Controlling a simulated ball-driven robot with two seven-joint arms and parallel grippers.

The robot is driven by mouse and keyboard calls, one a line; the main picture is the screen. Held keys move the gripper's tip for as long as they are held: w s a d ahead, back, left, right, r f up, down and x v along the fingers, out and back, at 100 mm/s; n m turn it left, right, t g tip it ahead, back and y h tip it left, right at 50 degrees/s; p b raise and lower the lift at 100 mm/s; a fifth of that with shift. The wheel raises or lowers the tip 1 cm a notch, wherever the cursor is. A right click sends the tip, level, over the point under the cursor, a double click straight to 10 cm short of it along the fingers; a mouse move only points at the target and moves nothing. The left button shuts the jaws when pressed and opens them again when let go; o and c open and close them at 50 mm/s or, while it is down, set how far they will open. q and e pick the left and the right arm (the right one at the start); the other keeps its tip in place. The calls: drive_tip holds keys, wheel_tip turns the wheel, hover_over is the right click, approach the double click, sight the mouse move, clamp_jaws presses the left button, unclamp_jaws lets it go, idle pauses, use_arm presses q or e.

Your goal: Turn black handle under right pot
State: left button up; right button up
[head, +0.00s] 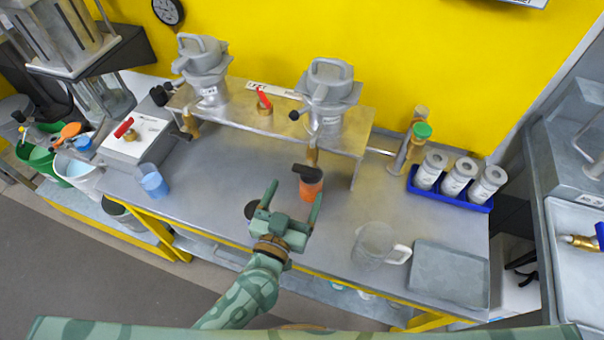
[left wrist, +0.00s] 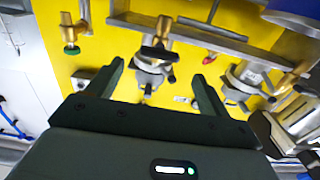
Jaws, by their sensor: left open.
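The right pot (head: 325,95) is grey metal and stands on the raised metal shelf. Below it hangs a brass valve (head: 311,155) with a black handle (head: 307,172). In the left wrist view, which is upside down, the black handle (left wrist: 157,53) shows ahead between my fingers. An orange cup (head: 311,190) stands under the valve. My left gripper (head: 294,192) is open and empty, in front of the cup, its fingertips pointing at the shelf. It looks apart from the handle. The left wrist view shows its two fingers (left wrist: 159,78) spread wide. My right gripper is not in view.
The left pot (head: 204,72) stands farther left on the shelf (head: 245,116). A clear jug (head: 374,245) and a grey tray (head: 450,275) are to the right on the bench. A blue rack (head: 450,190) with white cylinders stands behind. The bench left of my gripper is mostly clear.

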sight(304, 173)
use_arm(q)
drive_tip(key=x, duration=0.6)
drive_tip(key=shift+b, duration=0.4)
drive_tip(key=c, duration=1)
